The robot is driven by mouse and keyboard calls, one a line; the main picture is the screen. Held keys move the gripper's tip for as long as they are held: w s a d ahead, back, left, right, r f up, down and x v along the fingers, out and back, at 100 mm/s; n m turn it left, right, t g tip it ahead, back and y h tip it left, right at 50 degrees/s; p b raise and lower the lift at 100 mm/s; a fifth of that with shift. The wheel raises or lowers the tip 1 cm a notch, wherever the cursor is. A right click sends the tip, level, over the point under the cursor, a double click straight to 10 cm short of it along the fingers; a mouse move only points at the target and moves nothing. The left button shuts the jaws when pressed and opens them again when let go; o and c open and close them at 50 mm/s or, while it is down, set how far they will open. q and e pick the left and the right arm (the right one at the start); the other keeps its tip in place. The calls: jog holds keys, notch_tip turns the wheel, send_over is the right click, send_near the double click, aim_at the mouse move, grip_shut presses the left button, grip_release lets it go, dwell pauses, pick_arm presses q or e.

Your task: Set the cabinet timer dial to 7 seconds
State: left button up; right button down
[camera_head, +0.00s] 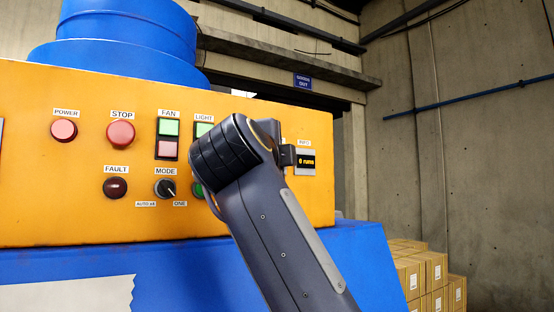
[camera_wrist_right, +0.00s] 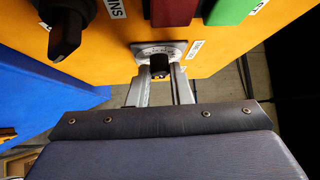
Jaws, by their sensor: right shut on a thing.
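The timer dial is a black knob (camera_wrist_right: 159,64) on a pale round scale plate (camera_wrist_right: 150,54) on the orange panel, seen in the right wrist view. My right gripper (camera_wrist_right: 160,74) has its two grey fingers on either side of the knob and is shut on it. The scale marks are too small to read, so I cannot tell the setting. In the head view, my right arm covers the dial, and the orange cabinet panel (camera_head: 60,95) fills the left and middle. My left gripper is not in view.
On the panel are a power light (camera_head: 64,130), a red stop button (camera_head: 121,134), fan buttons (camera_head: 168,139), a fault light (camera_head: 115,188), a mode switch (camera_head: 165,188) and a small display (camera_head: 306,161). Cardboard boxes (camera_head: 432,275) stand at the lower right.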

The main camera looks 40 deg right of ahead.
jog(key=c, duration=1.3)
grip_release()
jog(key=shift+d, duration=0.1)
jog(key=b+v, duration=0.1)
jog(key=v, duration=0.7)
